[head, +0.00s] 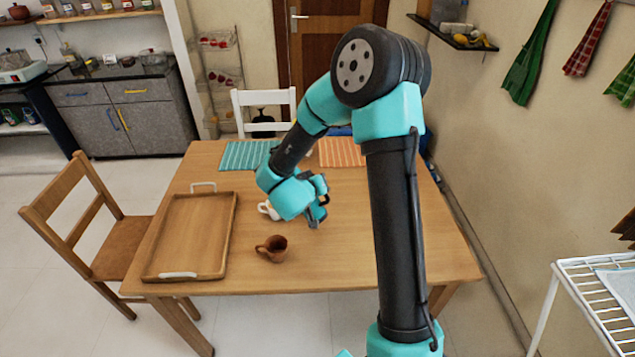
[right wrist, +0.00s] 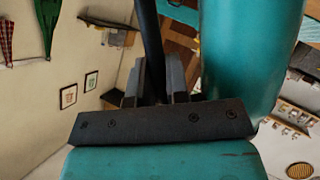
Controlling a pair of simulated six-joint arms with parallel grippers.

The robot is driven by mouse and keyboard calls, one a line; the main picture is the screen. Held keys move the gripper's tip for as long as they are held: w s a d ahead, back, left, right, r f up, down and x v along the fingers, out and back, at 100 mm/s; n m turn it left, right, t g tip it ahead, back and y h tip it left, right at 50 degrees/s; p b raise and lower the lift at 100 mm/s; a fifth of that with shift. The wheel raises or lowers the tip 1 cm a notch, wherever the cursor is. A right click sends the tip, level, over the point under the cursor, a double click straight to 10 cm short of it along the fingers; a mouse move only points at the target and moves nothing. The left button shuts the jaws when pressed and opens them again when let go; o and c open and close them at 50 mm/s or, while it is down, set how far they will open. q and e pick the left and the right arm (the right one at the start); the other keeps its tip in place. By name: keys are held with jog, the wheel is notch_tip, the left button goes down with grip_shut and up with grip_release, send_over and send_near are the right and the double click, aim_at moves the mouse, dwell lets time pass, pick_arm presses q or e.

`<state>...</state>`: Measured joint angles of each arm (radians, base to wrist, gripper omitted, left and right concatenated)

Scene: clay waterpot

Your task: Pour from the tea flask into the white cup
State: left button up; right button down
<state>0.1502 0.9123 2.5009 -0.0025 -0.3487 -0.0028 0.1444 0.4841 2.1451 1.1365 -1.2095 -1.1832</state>
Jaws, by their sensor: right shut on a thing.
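My right gripper (head: 318,200) is low over the middle of the table, partly hidden by its own wrist. In the right wrist view its fingers (right wrist: 153,85) are shut on a thin black curved part, which looks like the handle of the tea flask. A large teal cylinder (right wrist: 250,55) beside it looks like the flask body; in the head view I cannot clearly tell flask from arm. The white cup (head: 265,209) stands on the table just left of the gripper, mostly hidden behind teal parts. Whether liquid flows cannot be seen. My left gripper is out of view.
A brown clay cup (head: 273,249) stands nearer the front of the table (head: 330,262). A wooden tray (head: 190,235) lies to the left. A green mat (head: 245,155) and an orange mat (head: 341,152) lie at the back. The table's right side is clear.

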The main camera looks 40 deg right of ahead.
aim_at(314, 174)
dwell(0.4)
jog(key=shift+w+f+m+t+y, duration=0.1)
jog(key=shift+f+m+t+y, duration=0.2)
jog(key=shift+f+m+t, duration=0.4)
jog(key=shift+r, duration=0.2)
jog(key=shift+m+t, duration=0.6)
jog(key=shift+m, duration=0.3)
jog(key=shift+w+a+r, duration=0.1)
jog(key=shift+w+r, duration=0.05)
jog(key=shift+r, duration=0.55)
jog(key=shift+w+a+r, duration=0.1)
jog(key=shift+w+r, duration=0.05)
jog(key=shift+r, duration=0.6)
jog(key=shift+w+a+r, duration=0.1)
jog(key=shift+w+r, duration=0.05)
jog(key=shift+r, duration=0.55)
jog(key=shift+m+t+y, duration=0.3)
jog(key=shift+r, duration=2.5)
